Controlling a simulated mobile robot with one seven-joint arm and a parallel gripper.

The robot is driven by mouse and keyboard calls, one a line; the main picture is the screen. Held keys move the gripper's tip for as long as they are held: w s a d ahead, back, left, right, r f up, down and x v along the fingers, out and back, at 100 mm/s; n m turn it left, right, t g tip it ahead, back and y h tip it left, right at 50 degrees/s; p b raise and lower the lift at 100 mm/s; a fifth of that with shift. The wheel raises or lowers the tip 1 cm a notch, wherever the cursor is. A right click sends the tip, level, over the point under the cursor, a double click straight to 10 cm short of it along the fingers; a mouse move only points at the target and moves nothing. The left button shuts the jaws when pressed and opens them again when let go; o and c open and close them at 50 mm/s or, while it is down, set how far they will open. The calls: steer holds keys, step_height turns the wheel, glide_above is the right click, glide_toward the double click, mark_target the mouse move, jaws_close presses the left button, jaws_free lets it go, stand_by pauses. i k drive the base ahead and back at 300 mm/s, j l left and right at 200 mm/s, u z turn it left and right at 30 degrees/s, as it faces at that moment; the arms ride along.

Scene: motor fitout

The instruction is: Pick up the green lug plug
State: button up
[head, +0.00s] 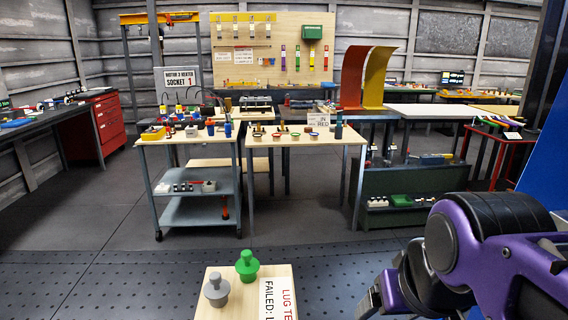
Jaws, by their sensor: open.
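The green lug plug (247,265) stands upright on a light wooden board (222,308) at the bottom centre of the head view. It has a wide rounded body with a narrower knob on top. A grey plug (216,290) of similar shape stands just left of it and slightly nearer. A white label with red and black lettering, partly cut off, lies on the board to the right. My purple and black arm fills the lower right corner, apart from the plugs.
Beyond the board is open dark floor. A grey trolley (195,202) and a wooden-topped table (307,138) with small parts stand further back. A dark green shelf unit (400,180) is right of them. A red drawer cabinet (107,127) is at the left.

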mark_target(247, 266)
steer(key=j+z, duration=0.1)
steer(key=j, duration=0.7)
steer(key=k+j+z, duration=0.15)
steer(key=j, duration=1.25)
steer(key=k+j, duration=0.1)
steer(key=j, duration=0.5)
steer(key=i+l, duration=0.1)
steer(key=l, duration=1)
steer(key=i+u, duration=0.05)
